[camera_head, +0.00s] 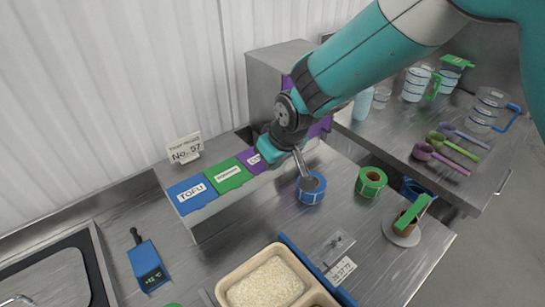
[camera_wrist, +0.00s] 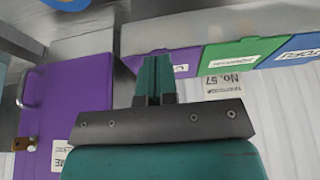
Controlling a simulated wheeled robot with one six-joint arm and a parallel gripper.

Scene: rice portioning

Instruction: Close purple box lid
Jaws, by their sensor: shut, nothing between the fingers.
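A row of lidded bins has a blue TOFU lid, a green lid and a purple lid (camera_head: 248,160) with a white label. The purple lid (camera_wrist: 182,62) also shows in the wrist view, looking flat, with its near part behind my fingers. My gripper (camera_head: 267,150) is shut and empty, and overlaps the purple lid in the head view; contact cannot be told. In the wrist view, my gripper's closed teal fingers (camera_wrist: 155,75) point at the purple lid. A larger purple panel with a metal handle (camera_wrist: 65,105) stands at left there; it is mostly behind my arm in the head view.
A steel cabinet (camera_head: 262,85) stands behind my arm. Measuring jugs and scoops stand at right. The counter between bins and tray is clear.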

